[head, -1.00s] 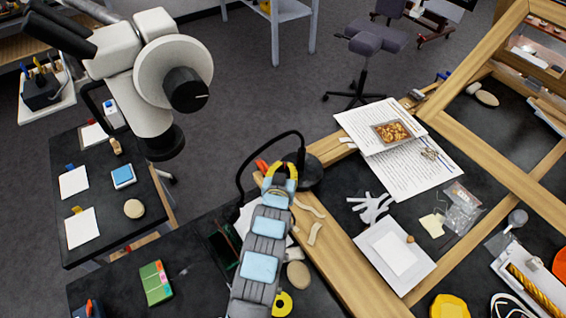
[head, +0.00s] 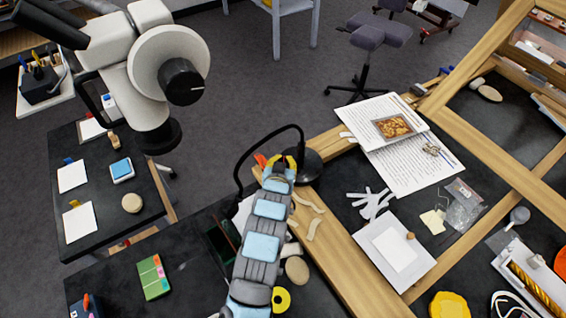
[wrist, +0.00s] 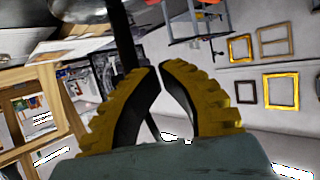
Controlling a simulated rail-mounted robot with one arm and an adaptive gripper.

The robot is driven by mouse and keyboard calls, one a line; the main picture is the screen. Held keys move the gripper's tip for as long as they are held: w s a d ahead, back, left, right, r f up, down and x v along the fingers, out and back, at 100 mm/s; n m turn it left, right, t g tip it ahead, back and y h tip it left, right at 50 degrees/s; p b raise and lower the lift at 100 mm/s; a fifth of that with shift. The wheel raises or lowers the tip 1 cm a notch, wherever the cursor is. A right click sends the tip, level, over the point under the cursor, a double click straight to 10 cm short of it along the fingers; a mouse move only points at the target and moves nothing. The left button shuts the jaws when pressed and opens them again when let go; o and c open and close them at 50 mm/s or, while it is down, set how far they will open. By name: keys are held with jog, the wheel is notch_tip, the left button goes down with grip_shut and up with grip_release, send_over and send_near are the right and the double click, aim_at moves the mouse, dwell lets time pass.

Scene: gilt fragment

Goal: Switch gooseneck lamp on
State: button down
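The black gooseneck lamp (head: 244,157) stands at the middle of the head view. Its thin neck arches left from a dark round part (head: 309,166) beside the wooden frame; the neck's left end drops behind my arm. My gripper (head: 288,160), with yellow fingers, is right beside the round part, overlapping it in the picture; I cannot tell whether they touch. In the wrist view the fingertips (wrist: 160,68) are almost together, with a narrow gap and nothing between them. A dark tube (wrist: 122,35) passes behind the left finger. No switch can be made out.
A large microscope (head: 165,75) stands at the left. The wooden frame (head: 350,250) runs along my arm's right side. Printed sheets (head: 410,165) and a white tray (head: 393,250) lie to its right. A green booklet (head: 154,277) lies on the near dark table.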

jog(key=x, duration=0.7)
jog(key=shift+w, duration=0.2)
jog(key=f, duration=0.3)
jog(key=shift+s, duration=0.3)
jog(key=shift+f, duration=0.45)
